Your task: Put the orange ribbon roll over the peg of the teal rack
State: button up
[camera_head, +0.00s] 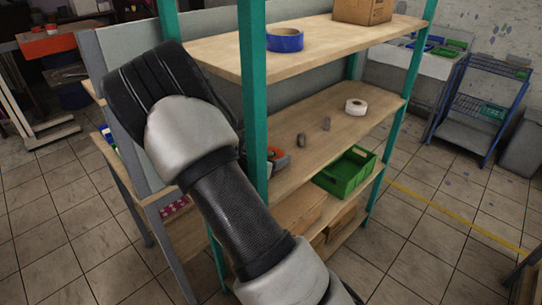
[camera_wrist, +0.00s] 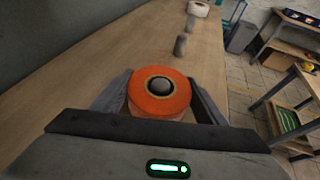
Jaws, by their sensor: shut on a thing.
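The orange ribbon roll (camera_wrist: 147,103) is between the two fingers of my gripper (camera_wrist: 160,92), which is shut on it. A dark grey rounded peg top (camera_wrist: 160,86) shows in the roll's centre hole, so the roll is around that peg. I cannot tell whether the roll rests on the shelf. In the head view the roll (camera_head: 275,153) shows partly behind my arm, low over the middle shelf of the teal rack (camera_head: 253,100). Two more grey pegs stand bare beyond it, the nearer (camera_head: 301,140) and the farther (camera_head: 326,124).
A white roll (camera_head: 356,106) lies farther along the same shelf. A blue roll (camera_head: 285,40) and a cardboard box (camera_head: 362,10) are on the upper shelf. A green crate (camera_head: 346,172) stands below. The rack's front post is close beside my arm.

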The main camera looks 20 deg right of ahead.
jog(key=o, duration=1.3)
notch_tip(320, 180, up, 10)
jog(key=shift+r+p, duration=0.1)
jog(key=shift+p, duration=0.4)
jog(key=shift+d, duration=0.1)
